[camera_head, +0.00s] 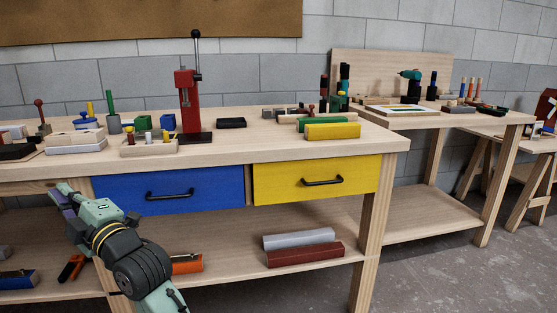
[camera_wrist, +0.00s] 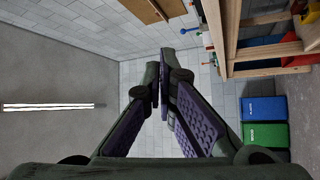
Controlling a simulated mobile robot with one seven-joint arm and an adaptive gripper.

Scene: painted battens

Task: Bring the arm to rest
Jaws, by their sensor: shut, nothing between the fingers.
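My arm rises from the bottom of the head view, and my gripper (camera_head: 66,196) is at its upper end, in front of the workbench's left part. The gripper's fingers are small and partly hidden there. In the wrist view my gripper (camera_wrist: 163,85) shows large, its purple-padded fingers meeting at the tips with nothing between them. The wrist view is turned on its side. I see no contact between the gripper and the bench.
The workbench (camera_head: 225,155) has a blue drawer (camera_head: 168,190) and a yellow drawer (camera_head: 315,182), both closed. A yellow batten (camera_head: 332,131) lies on top; a grey batten (camera_head: 298,239) and a dark red batten (camera_head: 305,255) lie on the lower shelf. A red press (camera_head: 188,100) stands behind.

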